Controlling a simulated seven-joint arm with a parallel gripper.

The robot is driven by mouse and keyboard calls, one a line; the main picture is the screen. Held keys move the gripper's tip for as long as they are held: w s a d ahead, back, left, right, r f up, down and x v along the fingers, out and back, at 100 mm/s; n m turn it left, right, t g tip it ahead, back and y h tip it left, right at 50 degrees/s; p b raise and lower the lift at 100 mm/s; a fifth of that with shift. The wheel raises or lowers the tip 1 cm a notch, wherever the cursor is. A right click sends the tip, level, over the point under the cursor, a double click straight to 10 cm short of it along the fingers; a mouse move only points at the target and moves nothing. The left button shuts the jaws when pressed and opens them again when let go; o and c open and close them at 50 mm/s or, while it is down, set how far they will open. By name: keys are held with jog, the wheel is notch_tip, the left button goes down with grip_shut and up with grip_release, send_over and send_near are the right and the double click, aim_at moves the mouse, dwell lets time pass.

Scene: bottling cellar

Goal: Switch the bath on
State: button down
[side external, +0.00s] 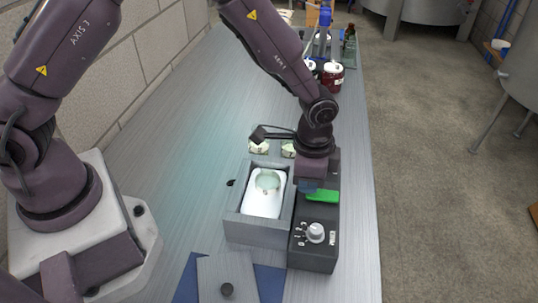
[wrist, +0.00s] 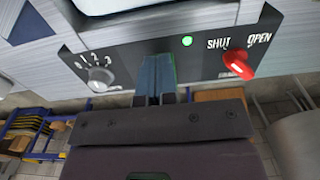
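The bath (side external: 232,222) is a grey box with a white basin and a round pale-green patch inside. A dark control box (side external: 312,258) stands against its right side, with a grey dial (side external: 316,232) on it. In the wrist view the dial (wrist: 97,80) has marks 0 to 3; I cannot tell its setting. A green lamp (wrist: 187,41) glows, and a red knob (wrist: 238,66) sits by SHUT and OPEN. My gripper (side external: 315,190) is over the control box behind the dial.
A grey lid-like plate (side external: 228,268) with a black knob lies on a blue mat (side external: 270,284) at the front. Two pale items (side external: 258,147) stand behind the bath. A dark red jar (side external: 332,80) and other things crowd the far bench. The bench middle is clear.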

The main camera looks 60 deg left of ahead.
jog(key=shift+f, duration=0.5)
jog(key=shift+r, duration=3.05)
jog(key=s, duration=0.1)
jog(key=s+a+n, duration=0.1)
jog(key=s, duration=0.1)
jog(key=shift+s+a+r+n+g, duration=0.1)
jog(key=shift+a+r+n+g, duration=0.2)
jog(key=shift+g, duration=0.1)
jog(key=s+a+r+n+t, duration=0.3)
jog(key=s+a+r, duration=0.3)
jog(key=s+r, duration=0.2)
jog(key=s+a+r+n+t, duration=0.3)
jog(key=s+a+r, duration=0.4)
jog(key=r, duration=0.5)
jog(key=shift+s+r+n, duration=0.35)
jog(key=shift+s+n, duration=0.15)
jog(key=shift+n, duration=0.2)
